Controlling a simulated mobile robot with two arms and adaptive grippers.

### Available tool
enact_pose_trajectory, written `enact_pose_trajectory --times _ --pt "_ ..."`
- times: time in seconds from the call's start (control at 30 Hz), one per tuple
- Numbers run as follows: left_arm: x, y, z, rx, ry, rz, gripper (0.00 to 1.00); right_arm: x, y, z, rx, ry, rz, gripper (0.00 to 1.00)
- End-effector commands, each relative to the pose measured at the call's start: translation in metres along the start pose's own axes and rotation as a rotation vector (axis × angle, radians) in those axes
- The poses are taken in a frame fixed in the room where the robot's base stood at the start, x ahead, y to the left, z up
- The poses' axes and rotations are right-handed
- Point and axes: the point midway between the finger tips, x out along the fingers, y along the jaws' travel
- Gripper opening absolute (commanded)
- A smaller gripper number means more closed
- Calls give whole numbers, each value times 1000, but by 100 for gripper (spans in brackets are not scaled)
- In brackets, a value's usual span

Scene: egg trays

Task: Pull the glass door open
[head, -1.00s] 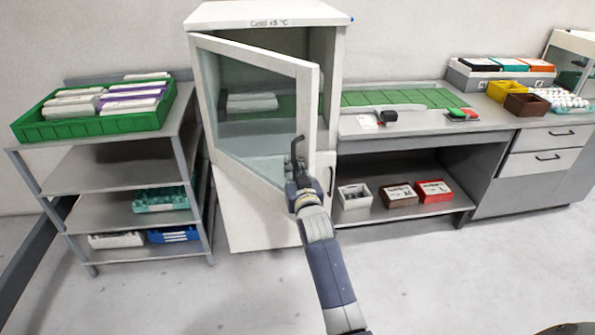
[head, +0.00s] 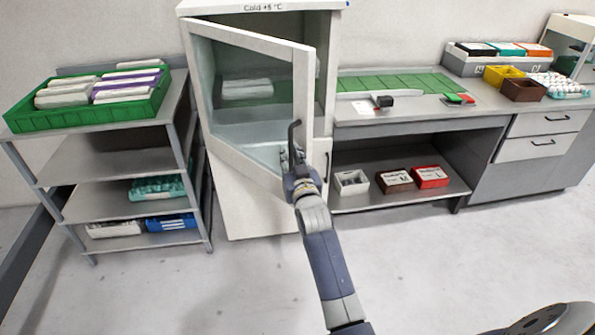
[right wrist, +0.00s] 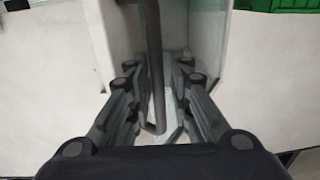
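The glass door (head: 310,95) of the white cold cabinet (head: 230,205) stands ajar, hinged at its left, with its free edge swung out toward me. Its dark vertical handle (head: 292,134) is near that free edge. My right gripper (head: 292,160) is at the lower part of the handle. In the right wrist view the handle (right wrist: 153,65) hangs between the two fingers of the right gripper (right wrist: 157,80); gaps show on both sides, so the fingers are open around it. My left gripper is not in view.
A grey shelf rack (head: 105,165) with a green crate (head: 80,118) stands close on the left. A grey workbench (head: 425,122) with small boxes below adjoins the cabinet on the right. The floor (head: 200,290) in front is clear.

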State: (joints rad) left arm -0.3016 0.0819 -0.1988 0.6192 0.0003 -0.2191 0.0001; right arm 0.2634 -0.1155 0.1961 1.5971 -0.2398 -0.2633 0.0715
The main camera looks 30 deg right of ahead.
Motion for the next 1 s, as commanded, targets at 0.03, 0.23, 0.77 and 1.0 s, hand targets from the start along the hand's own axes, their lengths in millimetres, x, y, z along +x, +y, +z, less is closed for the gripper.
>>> enact_pose_trajectory --times 0.03,0.23,0.77,1.0 --pt "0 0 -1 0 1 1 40 -9 0 1 0 -1 0 19" --pt "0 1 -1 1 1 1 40 -50 1 2 -1 -3 1 19" --pt "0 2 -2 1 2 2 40 -108 3 1 -2 -2 3 19" --pt "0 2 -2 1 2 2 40 -107 3 1 -1 -2 3 10"
